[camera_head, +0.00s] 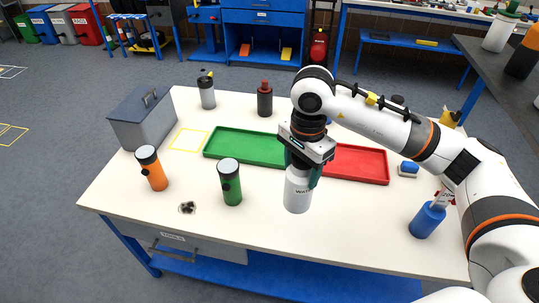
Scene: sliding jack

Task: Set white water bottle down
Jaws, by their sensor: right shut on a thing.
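The white water bottle (298,191) is upright near the front middle of the white table (263,232). Lettering shows on its side. My right gripper (302,168) comes down from above and is shut on the bottle's upper part, hiding its top. I cannot tell whether the bottle's base touches the table. The bottle is in front of the gap between the green tray (240,147) and the red tray (359,164). My left gripper is out of view.
A green bottle (230,182) and an orange bottle (151,169) stand left of the white one. A grey toolbox (143,118), a grey bottle (207,92) and a dark bottle (265,99) stand farther back. A blue container (427,220) is at right. The front table strip is mostly clear.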

